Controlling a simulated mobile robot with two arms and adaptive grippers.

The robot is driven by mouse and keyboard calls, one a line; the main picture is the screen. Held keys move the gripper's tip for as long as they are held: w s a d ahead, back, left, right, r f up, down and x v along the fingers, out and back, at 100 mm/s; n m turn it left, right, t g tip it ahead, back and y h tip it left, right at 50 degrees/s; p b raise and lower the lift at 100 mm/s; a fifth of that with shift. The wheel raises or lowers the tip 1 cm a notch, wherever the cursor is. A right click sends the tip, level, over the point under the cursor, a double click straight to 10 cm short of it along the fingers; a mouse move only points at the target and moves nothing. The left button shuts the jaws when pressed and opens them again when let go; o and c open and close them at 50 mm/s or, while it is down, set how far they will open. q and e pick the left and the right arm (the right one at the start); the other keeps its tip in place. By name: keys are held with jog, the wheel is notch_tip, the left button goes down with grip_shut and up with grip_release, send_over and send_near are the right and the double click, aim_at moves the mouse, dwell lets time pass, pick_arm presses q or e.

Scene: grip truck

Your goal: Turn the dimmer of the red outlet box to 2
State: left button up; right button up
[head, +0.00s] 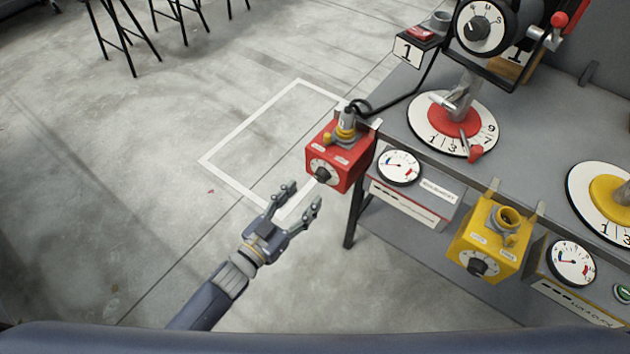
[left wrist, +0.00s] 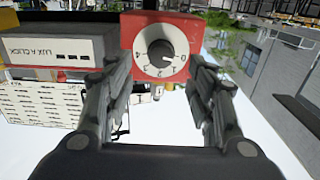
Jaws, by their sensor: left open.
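The red outlet box (head: 338,160) hangs at the left edge of the grey workbench, with a black cable at its top. Its black dimmer knob (head: 322,174) sits on a white dial on the front face. In the left wrist view the dial (left wrist: 160,52) appears upside down, with the knob (left wrist: 160,50) ahead between the fingers; I cannot read its setting for sure. My left gripper (head: 300,195) is open and empty, just in front of and below the box, apart from the knob. It also shows in the left wrist view (left wrist: 160,85). My right gripper is not in view.
A yellow outlet box (head: 488,247) hangs further right on the bench (head: 400,115).

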aim_at(319, 179)
pick_arm(q)
jog(key=x, duration=0.5)
jog(key=shift+w+d, duration=0.1)
jog(key=shift+w, duration=0.15)
jog(key=shift+w+d, duration=0.25)
jog(key=shift+w, duration=0.05)
jog(key=c, duration=0.9)
jog(key=shift+c, duration=1)
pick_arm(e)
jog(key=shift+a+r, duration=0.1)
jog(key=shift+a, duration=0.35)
